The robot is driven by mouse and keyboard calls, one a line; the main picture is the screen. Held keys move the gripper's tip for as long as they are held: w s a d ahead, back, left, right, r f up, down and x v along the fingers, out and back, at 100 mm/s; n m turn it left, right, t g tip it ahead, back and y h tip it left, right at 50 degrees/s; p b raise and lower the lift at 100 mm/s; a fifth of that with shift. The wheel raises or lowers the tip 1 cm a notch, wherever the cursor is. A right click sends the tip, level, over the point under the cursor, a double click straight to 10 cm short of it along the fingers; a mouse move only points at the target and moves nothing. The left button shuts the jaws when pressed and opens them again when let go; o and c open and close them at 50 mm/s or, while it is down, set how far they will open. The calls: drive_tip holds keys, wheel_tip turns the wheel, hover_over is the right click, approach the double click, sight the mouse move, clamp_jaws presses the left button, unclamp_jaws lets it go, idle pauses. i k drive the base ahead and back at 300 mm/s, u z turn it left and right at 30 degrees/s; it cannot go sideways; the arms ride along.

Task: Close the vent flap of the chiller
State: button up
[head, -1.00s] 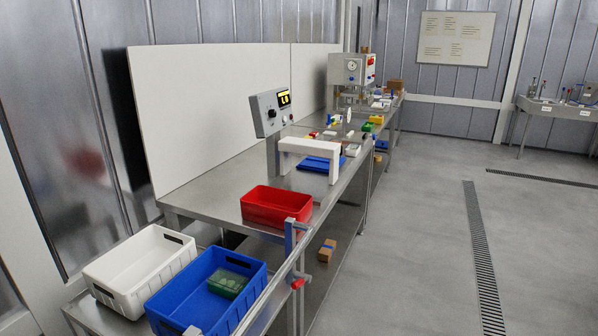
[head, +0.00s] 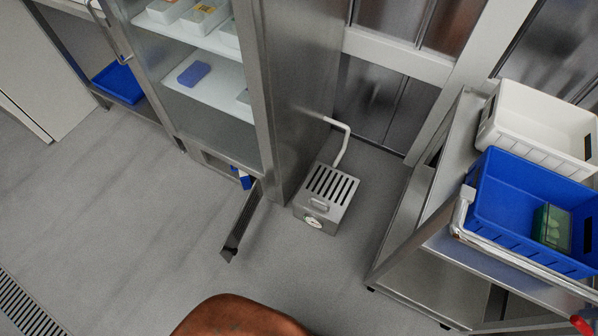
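The chiller (head: 290,90) is a tall metal cabinet at upper centre in the head view, with a clear front and white shelves. At its base is a low opening. A long, narrow dark metal flap (head: 240,222), which looks like the vent flap, stands out from the base near its right corner, swung open towards me. A small blue and white piece (head: 242,178) sits by the opening beside the flap; I cannot tell what it is. My gripper is not in view.
A slotted metal box (head: 327,198) with a dial and pipe stands on the floor right of the flap. A metal cart (head: 415,210) carries a white crate (head: 540,143) and a blue crate (head: 492,200). A brown rounded object (head: 240,318) is at the bottom edge. Floor left of the flap is clear.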

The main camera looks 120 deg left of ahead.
sight(229, 249)
drive_tip(key=u, duration=4.35)
drive_tip(key=i, duration=0.5)
drive_tip(key=z, duration=2.05)
drive_tip(key=k, duration=1.15)
drive_tip(key=u, duration=1.75)
drive_tip(key=i, duration=0.15)
drive_tip(key=u, duration=0.15)
